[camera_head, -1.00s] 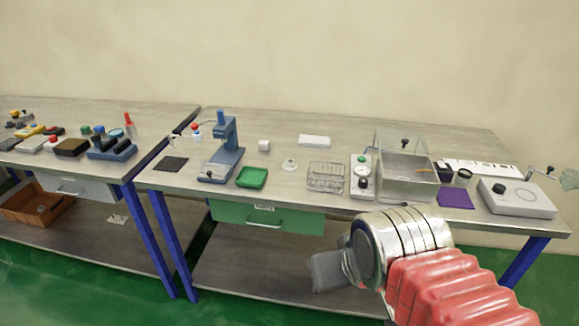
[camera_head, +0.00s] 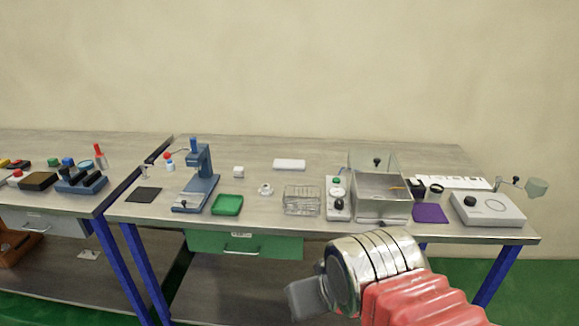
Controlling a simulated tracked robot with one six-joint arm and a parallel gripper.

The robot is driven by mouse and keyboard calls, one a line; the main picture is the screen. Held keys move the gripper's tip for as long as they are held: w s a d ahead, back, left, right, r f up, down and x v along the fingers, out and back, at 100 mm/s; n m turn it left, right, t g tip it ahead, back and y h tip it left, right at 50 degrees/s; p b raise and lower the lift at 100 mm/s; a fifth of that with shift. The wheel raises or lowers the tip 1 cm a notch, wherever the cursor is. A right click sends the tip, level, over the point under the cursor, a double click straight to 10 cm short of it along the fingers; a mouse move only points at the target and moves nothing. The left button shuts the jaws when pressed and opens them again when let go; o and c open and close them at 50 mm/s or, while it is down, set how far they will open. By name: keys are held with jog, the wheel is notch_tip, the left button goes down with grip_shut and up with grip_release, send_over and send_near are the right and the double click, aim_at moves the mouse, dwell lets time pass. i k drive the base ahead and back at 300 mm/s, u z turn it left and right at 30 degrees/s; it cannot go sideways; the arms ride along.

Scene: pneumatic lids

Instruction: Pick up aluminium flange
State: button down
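A small pale, ring-like piece with a raised centre (camera_head: 265,190) lies on the right-hand workbench (camera_head: 340,148), between the green tray and the wire basket. It looks like the aluminium flange, but it is too small to be sure of the metal. My gripper (camera_head: 306,299) is a blurred grey shape at the end of my arm, in front of the bench and below its top. It is well apart from the flange. Its fingers cannot be made out, so its opening is unclear.
A green tray (camera_head: 227,204), a blue press (camera_head: 197,180) and a wire basket (camera_head: 301,200) stand around the flange. A clear-lidded box (camera_head: 382,206) and a white scale-like device (camera_head: 487,209) are farther right. A green drawer (camera_head: 243,244) hangs below the benchtop.

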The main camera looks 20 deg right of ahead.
aim_at(265, 190)
jog(key=k, duration=0.65)
jog(key=u, duration=0.35)
jog(key=i, duration=0.75)
jog(key=u, duration=0.35)
jog(key=i, duration=1.25)
jog(key=z, duration=0.3)
